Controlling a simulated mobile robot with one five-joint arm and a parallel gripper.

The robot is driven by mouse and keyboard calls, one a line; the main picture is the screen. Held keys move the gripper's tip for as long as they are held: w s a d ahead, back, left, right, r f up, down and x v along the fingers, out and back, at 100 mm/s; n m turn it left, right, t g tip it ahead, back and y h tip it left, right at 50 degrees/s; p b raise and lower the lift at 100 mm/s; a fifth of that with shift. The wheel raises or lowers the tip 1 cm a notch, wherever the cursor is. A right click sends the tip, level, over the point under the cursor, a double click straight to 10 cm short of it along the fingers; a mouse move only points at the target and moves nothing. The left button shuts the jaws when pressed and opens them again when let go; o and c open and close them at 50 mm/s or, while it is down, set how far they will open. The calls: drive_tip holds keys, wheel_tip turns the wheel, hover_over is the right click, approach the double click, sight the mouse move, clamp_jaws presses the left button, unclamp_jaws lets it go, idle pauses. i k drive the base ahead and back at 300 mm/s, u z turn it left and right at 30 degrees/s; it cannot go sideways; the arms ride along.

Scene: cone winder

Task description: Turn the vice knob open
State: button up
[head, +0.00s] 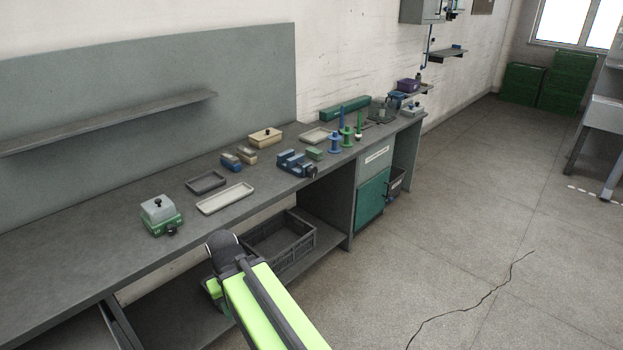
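A blue vice (292,161) stands on the grey workbench (95,235), near its front edge and about mid-length. A dark round knob (311,171) shows at the vice's front right end. It is too small to tell how far the vice jaws are apart. My lime-green arm comes in from the bottom and bends at a dark joint in front of the bench. My gripper does not show; only arm links are visible, well to the left of and nearer than the vice.
A green block (315,153) and blue and green spindles (334,142) stand right of the vice. Trays (225,198), small blocks and a green-based box with a knob (161,216) lie left. A dark crate (284,243) sits on the lower shelf.

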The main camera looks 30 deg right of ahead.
sight(312, 171)
drive_tip(key=z, duration=0.15)
drive_tip(key=i, duration=0.95)
drive_tip(key=u, duration=0.1)
